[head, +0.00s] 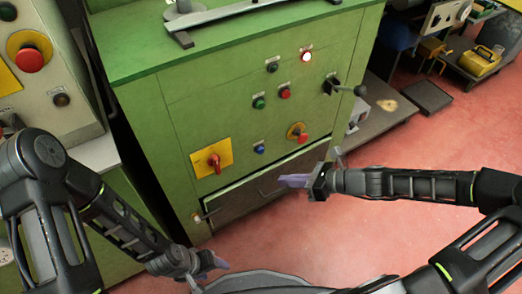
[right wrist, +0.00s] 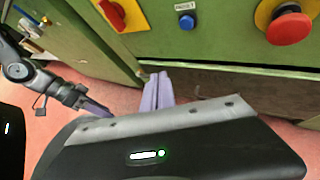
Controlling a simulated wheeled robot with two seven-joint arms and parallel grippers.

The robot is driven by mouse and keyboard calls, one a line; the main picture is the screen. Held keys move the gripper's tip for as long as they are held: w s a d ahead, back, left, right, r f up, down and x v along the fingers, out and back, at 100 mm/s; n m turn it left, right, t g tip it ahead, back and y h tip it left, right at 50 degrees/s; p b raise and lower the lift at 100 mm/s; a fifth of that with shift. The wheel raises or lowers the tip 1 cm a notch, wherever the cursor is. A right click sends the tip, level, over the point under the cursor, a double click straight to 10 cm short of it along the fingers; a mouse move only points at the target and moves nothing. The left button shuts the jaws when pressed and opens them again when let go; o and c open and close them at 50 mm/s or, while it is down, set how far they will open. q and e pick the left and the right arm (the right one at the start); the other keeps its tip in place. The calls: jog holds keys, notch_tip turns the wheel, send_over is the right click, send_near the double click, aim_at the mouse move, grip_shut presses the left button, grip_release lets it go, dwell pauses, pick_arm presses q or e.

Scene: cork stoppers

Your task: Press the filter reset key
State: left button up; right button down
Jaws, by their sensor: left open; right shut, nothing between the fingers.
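A blue key (head: 259,149) sits on the front of the green cabinet (head: 190,110), between a yellow plate with a red rotary switch (head: 214,161) and a red mushroom button (head: 297,133). In the right wrist view the blue key (right wrist: 187,22) has a small label reading RESET above it. My right gripper (head: 284,181) is shut and empty, below and to the right of the key in the head view and apart from it. Its lilac fingers (right wrist: 157,80) show below the key in the right wrist view. My left gripper (head: 220,264) is open and empty, low in front of the cabinet.
The cabinet front also carries a green button (head: 259,103), a red button (head: 285,92), a lit lamp (head: 306,56) and a protruding black lever (head: 345,88). A drawer with a handle (head: 272,191) lies below. Another machine (head: 45,75) stands at left. Red floor is free at right.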

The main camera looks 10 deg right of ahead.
aim_at(261, 150)
jog(key=shift+w+f, duration=0.1)
jog(key=shift+w, duration=0.05)
jog(key=w+a+b, duration=0.3)
jog(key=w+b, duration=0.2)
jog(key=w, duration=0.3)
jog(key=shift+a, duration=0.1)
dwell(0.6)
jog(key=shift+w+a, duration=0.1)
dwell(1.4)
jog(key=shift+w+p, duration=0.25)
jog(key=shift+p, duration=0.1)
